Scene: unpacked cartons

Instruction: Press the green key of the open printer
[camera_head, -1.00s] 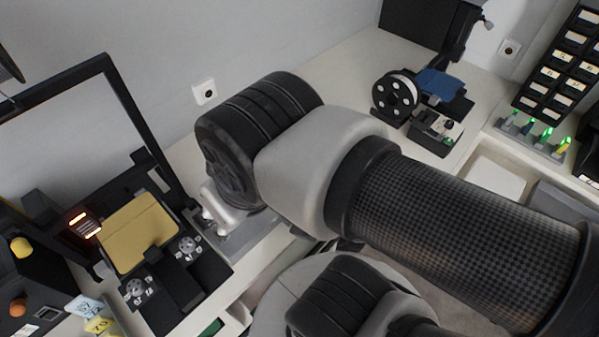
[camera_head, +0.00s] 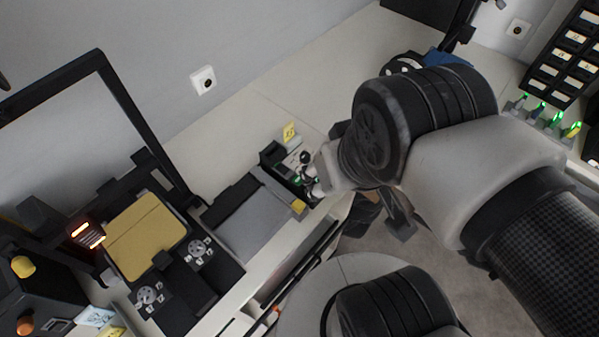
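A small black control box (camera_head: 272,155) with a light panel, a black knob (camera_head: 304,157) and a small green key (camera_head: 298,181) stands at the right end of a flat grey plate (camera_head: 248,222). An open-frame printer with a tall black frame (camera_head: 128,100) and a gold bed (camera_head: 145,235) stands at the left. I cannot tell which printer the box belongs to. The pale end of my arm, with my gripper (camera_head: 312,186), is close beside the box's right side. The fingertips are small and partly hidden, so contact and opening are unclear.
A printer with a blue bed (camera_head: 447,59) stands at the back right, mostly behind my arm. The bench behind the box is clear.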

